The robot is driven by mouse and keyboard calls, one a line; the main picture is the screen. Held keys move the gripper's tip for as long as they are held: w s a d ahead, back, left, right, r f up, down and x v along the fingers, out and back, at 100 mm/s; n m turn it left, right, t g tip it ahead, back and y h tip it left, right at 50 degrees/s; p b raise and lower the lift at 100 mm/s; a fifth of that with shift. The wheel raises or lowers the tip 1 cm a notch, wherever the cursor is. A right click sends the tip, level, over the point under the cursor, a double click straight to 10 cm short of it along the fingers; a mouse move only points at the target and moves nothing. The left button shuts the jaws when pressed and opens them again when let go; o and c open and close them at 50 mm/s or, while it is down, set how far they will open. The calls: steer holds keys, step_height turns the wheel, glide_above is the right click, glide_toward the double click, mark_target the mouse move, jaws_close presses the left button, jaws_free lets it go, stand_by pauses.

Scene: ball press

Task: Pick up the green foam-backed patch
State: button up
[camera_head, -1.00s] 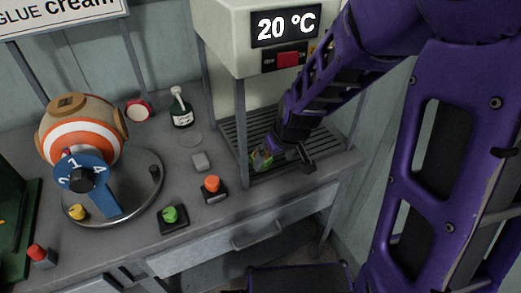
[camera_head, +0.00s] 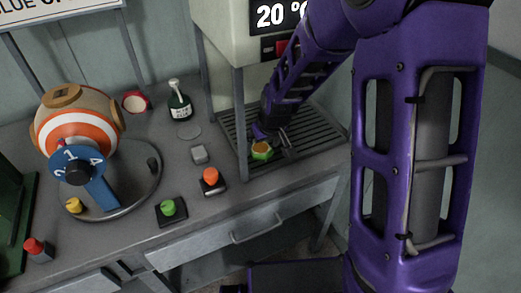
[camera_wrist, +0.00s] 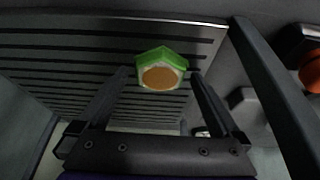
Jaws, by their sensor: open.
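The green foam-backed patch (camera_head: 262,150) lies on the slatted grille at the base of the press, near its front left corner. In the wrist view the patch (camera_wrist: 161,70) is a green hexagon with an orange-brown round middle and a pale rim. My gripper (camera_head: 272,142) is low over the grille at the patch. In the wrist view my gripper (camera_wrist: 160,72) is open, with one finger on each side of the patch and no visible contact. In the head view the arm hides part of the gripper.
A press post (camera_head: 241,125) stands just left of the patch. The grille's right side is clear.

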steer(key=c, duration=1.3)
steer(key=shift+o, duration=0.2)
steer(key=shift+r, duration=0.15)
